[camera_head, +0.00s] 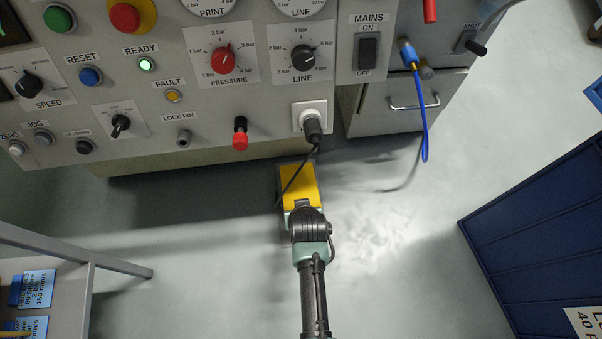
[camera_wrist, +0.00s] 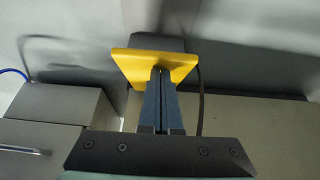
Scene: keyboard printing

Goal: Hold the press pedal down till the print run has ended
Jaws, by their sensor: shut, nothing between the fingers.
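The yellow press pedal (camera_head: 299,184) sits on the floor below the control panel, in a grey housing. In the wrist view the yellow pedal plate (camera_wrist: 130,63) looks tilted. My gripper (camera_head: 302,204) reaches the pedal's near end from the front. In the wrist view my gripper's fingers (camera_wrist: 160,75) are shut together and empty, their tips against or just over the pedal plate. I cannot tell for sure whether they touch it or how far down it is. The READY lamp (camera_head: 146,64) glows green.
The control panel (camera_head: 230,110) with knobs and buttons stands above the pedal. A black cable (camera_head: 296,178) hangs from its socket beside the pedal. A blue cable (camera_head: 424,130) hangs at the drawer. A dark blue crate (camera_head: 545,225) stands right, a shelf (camera_head: 75,250) left. Floor between is clear.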

